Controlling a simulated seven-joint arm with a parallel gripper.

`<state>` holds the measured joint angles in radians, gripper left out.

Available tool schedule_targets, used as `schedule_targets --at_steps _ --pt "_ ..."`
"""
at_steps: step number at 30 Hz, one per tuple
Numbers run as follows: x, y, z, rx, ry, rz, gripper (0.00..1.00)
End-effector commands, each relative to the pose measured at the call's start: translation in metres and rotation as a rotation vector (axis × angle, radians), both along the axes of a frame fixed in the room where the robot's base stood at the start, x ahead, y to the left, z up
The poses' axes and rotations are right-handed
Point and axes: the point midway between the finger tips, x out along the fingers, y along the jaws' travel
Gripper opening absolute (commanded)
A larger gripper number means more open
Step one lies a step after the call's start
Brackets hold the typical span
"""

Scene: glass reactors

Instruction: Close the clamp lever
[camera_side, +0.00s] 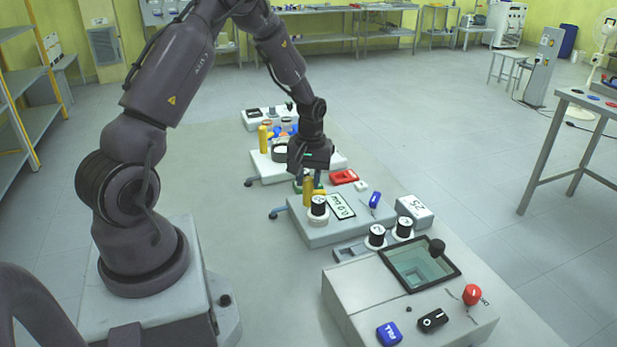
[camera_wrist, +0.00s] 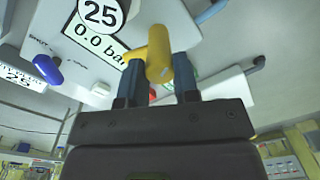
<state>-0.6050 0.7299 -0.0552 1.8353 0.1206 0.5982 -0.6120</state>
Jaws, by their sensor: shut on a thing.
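The clamp lever appears to be the yellow lever (camera_wrist: 159,52), with a rounded upright end and a side arm, on a light grey unit (camera_side: 332,232). In the side view its yellow post (camera_side: 308,192) stands at the unit's left back, just below my gripper (camera_side: 308,180). In the wrist view the two dark blue fingers of my gripper (camera_wrist: 158,68) are on either side of the yellow lever, shut on it. The lever's base and pivot are hidden by the gripper.
A red part (camera_side: 343,176) lies right of my gripper.

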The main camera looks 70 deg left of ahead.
Motion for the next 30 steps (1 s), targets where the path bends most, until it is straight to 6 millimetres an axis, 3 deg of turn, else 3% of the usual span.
schedule_targets --at_steps 30 --pt "-0.0001 -0.0006 0.0009 0.002 -0.001 -0.954 0.05"
